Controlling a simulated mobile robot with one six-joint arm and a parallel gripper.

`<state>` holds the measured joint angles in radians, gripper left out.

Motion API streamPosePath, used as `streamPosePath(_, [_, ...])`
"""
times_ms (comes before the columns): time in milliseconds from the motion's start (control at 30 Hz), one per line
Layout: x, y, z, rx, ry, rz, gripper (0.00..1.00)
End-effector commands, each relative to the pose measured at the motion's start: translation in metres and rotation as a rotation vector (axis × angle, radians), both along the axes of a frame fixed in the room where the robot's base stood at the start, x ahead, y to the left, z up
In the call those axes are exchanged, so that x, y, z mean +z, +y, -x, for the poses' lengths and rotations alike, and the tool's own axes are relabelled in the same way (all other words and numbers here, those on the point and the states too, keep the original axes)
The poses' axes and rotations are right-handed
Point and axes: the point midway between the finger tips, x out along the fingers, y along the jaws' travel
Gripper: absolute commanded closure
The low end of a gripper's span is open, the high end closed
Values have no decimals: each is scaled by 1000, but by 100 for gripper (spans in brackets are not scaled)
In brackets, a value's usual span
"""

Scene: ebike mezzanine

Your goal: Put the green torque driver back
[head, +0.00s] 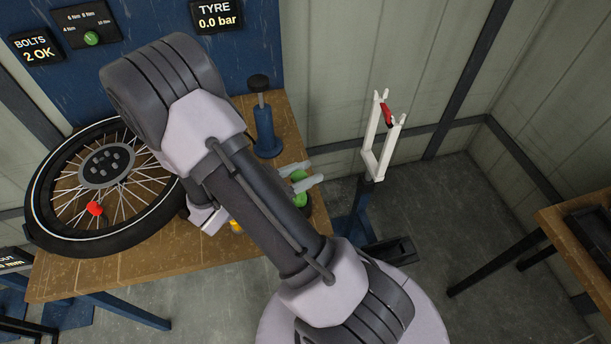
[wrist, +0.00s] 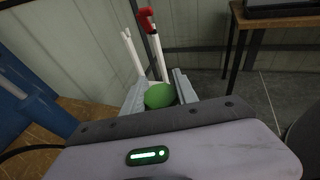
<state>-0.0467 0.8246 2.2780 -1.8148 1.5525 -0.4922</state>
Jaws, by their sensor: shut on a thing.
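The green torque driver (head: 300,199) is partly hidden by the grey fingers of my gripper (head: 313,174) in the head view. It is near the right edge of the wooden bench. In the wrist view, its rounded green end (wrist: 160,96) sits between the two fingers of my gripper (wrist: 159,85), which is shut on it. The rest of the driver is hidden, and I cannot tell whether its lower end touches anything. No holder for it can be made out clearly.
The wooden bench (head: 120,268) bears a spoked wheel (head: 48,220) at left and a blue post with a black knob (head: 264,130). A yellow item (head: 236,227) shows beside my arm. A white fork stand (head: 369,162) with a red part (head: 387,115) stands just right of the bench.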

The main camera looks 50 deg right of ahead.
Motion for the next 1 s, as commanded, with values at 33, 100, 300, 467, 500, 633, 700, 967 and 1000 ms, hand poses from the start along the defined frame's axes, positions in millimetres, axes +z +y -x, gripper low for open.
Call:
streamPosePath(33, [1,0,-1,0,-2,-1,100])
streamPosePath(100, [2,0,-1,0,-2,-1,100])
streamPosePath(300, [0,0,-1,0,-2,-2,57])
streamPosePath(467, [0,0,-1,0,-2,-2,43])
streamPosePath(500, [0,0,-1,0,-2,-2,43])
streamPosePath(633, [0,0,-1,0,-2,-2,43])
streamPosePath(700, [3,0,-1,0,-2,-2,43])
streamPosePath(967, [19,50,-9,6,-3,-2,43])
streamPosePath(1000, [22,59,-11,6,-4,-1,43])
